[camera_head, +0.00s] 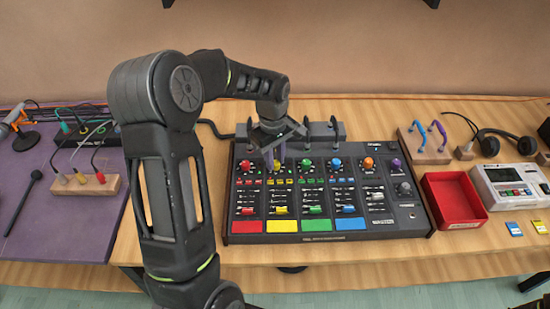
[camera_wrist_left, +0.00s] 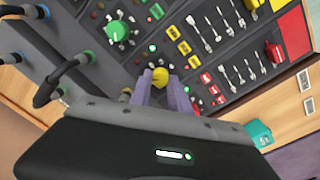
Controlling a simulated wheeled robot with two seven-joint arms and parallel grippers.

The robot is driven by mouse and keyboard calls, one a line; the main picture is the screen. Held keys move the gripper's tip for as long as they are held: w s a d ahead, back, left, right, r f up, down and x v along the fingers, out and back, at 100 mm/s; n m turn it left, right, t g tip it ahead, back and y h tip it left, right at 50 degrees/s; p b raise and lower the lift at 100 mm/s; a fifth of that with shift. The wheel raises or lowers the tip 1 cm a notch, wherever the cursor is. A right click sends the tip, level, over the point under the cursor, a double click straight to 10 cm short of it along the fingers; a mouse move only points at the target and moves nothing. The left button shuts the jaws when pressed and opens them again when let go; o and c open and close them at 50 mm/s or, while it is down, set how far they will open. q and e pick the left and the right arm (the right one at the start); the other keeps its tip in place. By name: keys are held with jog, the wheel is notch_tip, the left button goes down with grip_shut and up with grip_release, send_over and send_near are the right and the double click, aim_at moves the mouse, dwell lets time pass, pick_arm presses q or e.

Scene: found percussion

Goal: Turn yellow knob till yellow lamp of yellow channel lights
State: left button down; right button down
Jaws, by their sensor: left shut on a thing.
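The mixer (camera_head: 408,218) lies flat on the wooden table, with colored channels side by side. The yellow knob (camera_wrist_left: 160,77) sits near the top of the yellow channel. My left gripper (camera_head: 275,160) reaches down over it, and its purple fingers (camera_wrist_left: 159,92) are shut around the knob in the left wrist view. The yellow channel's buttons (camera_wrist_left: 184,47) show beside the knob, and its yellow pad (camera_head: 282,226) is at the mixer's front. Small lamps near the knob are too small and partly hidden to tell whether a yellow one is lit. My right gripper is not in view.
The red knob (camera_head: 245,165) and green knob (camera_head: 306,164) flank the yellow one closely. Cable plugs (camera_wrist_left: 75,67) stand along the mixer's back edge. A red tray (camera_head: 428,190) and a white device (camera_head: 512,170) are to the right. A purple mat (camera_head: 60,225) lies left.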

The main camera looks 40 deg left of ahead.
pick_arm(q)
jog(key=shift+m, duration=0.5)
jog(key=shift+w+m+b, duration=0.1)
jog(key=shift+m+b, duration=0.2)
jog(key=shift+m, duration=2.2)
jog(key=c, duration=1.2)
grip_release()
jog(key=shift+c, duration=0.2)
jog(key=shift+a+r+b, duration=0.15)
jog(key=shift+r+b, duration=0.5)
jog(key=shift+r, duration=3.3)
